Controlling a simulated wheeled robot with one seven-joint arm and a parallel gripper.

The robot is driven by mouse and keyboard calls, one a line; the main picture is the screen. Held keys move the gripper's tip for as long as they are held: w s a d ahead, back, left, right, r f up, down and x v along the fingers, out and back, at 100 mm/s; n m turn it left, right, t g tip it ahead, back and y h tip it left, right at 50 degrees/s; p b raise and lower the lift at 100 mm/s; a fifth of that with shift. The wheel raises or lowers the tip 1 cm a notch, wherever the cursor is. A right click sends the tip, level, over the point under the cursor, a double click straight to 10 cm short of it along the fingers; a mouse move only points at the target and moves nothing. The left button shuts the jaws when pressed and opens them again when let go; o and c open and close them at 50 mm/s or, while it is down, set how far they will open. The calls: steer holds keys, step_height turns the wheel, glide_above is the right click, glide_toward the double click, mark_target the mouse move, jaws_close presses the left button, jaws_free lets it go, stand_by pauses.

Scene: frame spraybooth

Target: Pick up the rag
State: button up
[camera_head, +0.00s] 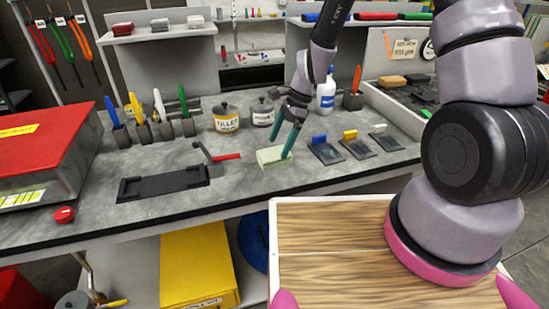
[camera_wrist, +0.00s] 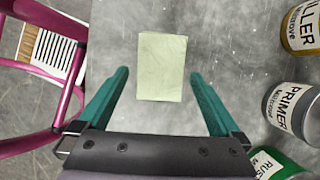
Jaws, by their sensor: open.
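The rag (camera_head: 270,159) is a small pale green folded cloth lying flat on the grey bench top, near its front edge. It also shows in the wrist view (camera_wrist: 161,67), unobstructed. My gripper (camera_head: 280,146) is open and empty, with teal fingers pointing down at the rag. In the wrist view the fingertips (camera_wrist: 159,76) stand to the left and right of the rag, with a gap on each side. One finger crosses part of the rag in the head view. I cannot tell the exact height of the tips above the bench.
The filler tin (camera_head: 226,119) and primer tin (camera_head: 262,112) stand behind. Small trays with blue and yellow blocks (camera_head: 327,151) lie right. A white bottle (camera_head: 326,92) stands behind.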

mark_target(275, 153)
steer(key=shift+x, duration=1.55)
steer(key=shift+f, duration=0.2)
steer(key=c, duration=1.2)
steer(key=shift+o, duration=0.2)
steer(key=shift+r, duration=0.1)
step_height(275, 153, up, 10)
steer(key=shift+r, duration=0.15)
